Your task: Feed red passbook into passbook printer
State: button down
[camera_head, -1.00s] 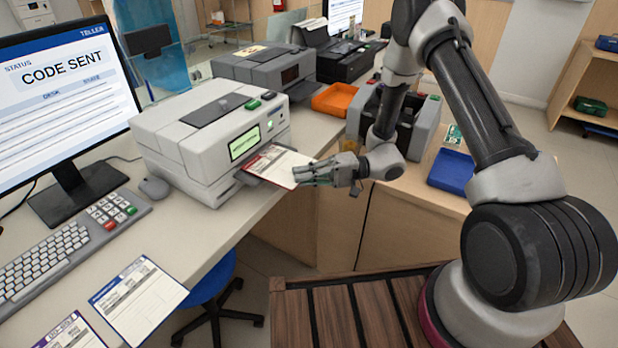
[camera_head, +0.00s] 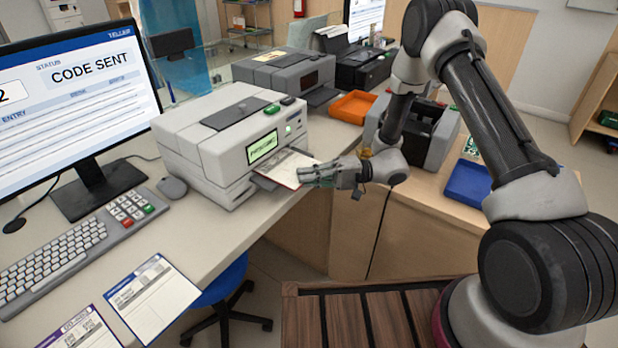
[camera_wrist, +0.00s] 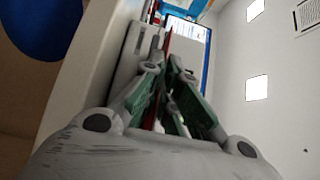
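The passbook printer (camera_head: 215,145) is a light grey box on the counter with a lit green screen and a front slot with a small tray. The red passbook (camera_head: 287,166) lies open at this slot, pale pages up and a red edge showing; its inner end is hidden in the printer. My gripper (camera_head: 306,176) is at the passbook's outer end, in front of the printer. In the wrist view my gripper's green-padded fingers (camera_wrist: 166,85) close around the thin passbook (camera_wrist: 168,44), seen edge-on as a red strip.
A monitor (camera_head: 75,95) reading "CODE SENT", a keyboard (camera_head: 75,232) and a mouse (camera_head: 172,187) are left of the printer. Paper forms (camera_head: 150,297) lie at the front edge. An orange tray (camera_head: 353,107), a grey machine (camera_head: 440,140) and a blue tray (camera_head: 467,184) are to the right.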

jog(key=c, duration=1.6)
grip_release()
jog(key=shift+o, duration=0.2)
jog(key=s+d, duration=0.4)
jog(key=d, duration=0.1)
jog(key=shift+s+d, duration=0.15)
jog(key=shift+d, duration=0.1)
